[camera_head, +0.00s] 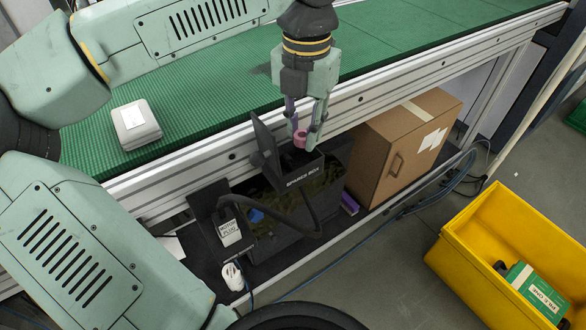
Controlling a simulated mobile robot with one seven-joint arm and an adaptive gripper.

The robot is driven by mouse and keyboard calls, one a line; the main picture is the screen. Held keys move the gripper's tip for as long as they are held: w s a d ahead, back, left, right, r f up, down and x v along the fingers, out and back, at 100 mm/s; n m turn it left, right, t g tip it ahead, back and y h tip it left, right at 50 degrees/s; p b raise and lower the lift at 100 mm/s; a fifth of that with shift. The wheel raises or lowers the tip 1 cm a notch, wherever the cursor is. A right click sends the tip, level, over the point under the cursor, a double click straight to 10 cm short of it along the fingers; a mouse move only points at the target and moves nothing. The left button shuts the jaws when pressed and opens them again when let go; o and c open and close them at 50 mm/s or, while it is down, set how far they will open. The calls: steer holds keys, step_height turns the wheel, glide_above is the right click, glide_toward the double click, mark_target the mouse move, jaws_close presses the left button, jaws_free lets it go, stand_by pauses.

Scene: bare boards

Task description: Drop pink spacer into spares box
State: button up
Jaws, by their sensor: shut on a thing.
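The pink spacer (300,138) is a small pink ring held between the fingertips of my gripper (302,134). My gripper points down and is shut on the spacer. The spares box (303,184) is a dark box with a white label, below the green conveyor. The spacer shows just above the labelled part of the box. I cannot tell from this one view how high above the box it is, or whether it is fully over the opening.
A cardboard box (398,150) stands to the right of the spares box. A white box (136,124) sits on the green belt (215,100). A yellow crate (470,265) stands on the floor at right.

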mark_target(303, 143)
steer(key=shift+f+b, duration=0.95)
steer(key=shift+f, duration=0.95)
steer(key=o, duration=0.8)
steer(key=shift+o, duration=0.2)
steer(key=shift+r, duration=0.1)
step_height(303, 143, up, 12)
steer(key=shift+s+d, duration=0.1)
